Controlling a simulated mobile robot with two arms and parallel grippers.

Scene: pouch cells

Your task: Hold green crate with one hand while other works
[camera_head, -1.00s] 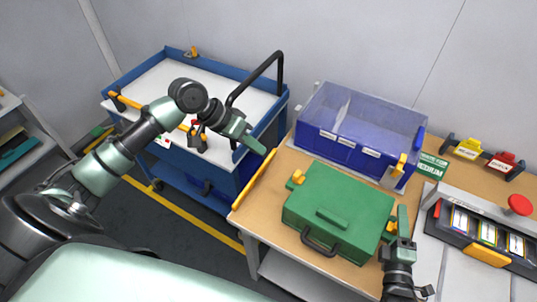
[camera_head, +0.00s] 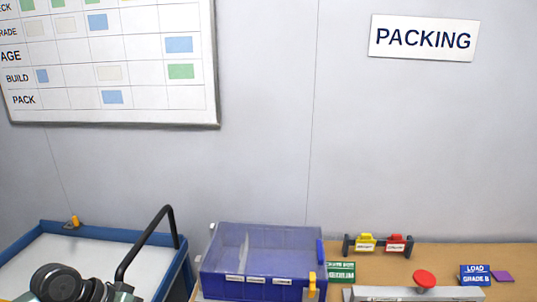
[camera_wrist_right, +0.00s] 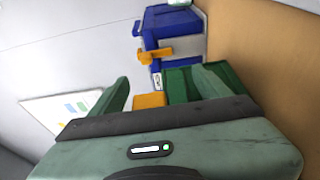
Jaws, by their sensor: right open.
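The green crate (camera_wrist_right: 178,86) shows only in the right wrist view, as a dark green part beyond my fingers, with an orange latch (camera_wrist_right: 150,101) on its left. My right gripper (camera_wrist_right: 162,86) is open, its two fingers spread wide, with the latch and part of the crate showing between them. I cannot tell whether either finger touches the crate. The head view does not show the crate or my right gripper. At the lower left of the head view only part of my left arm shows; its fingertips are out of frame.
A blue bin with a clear lid (camera_head: 262,262) stands on the wooden table (camera_head: 440,258); its orange latch (camera_wrist_right: 155,54) is near the crate. A red button (camera_head: 424,279) and yellow and red tags (camera_head: 380,243) are right of it. A blue-rimmed cart (camera_head: 180,270) stands left.

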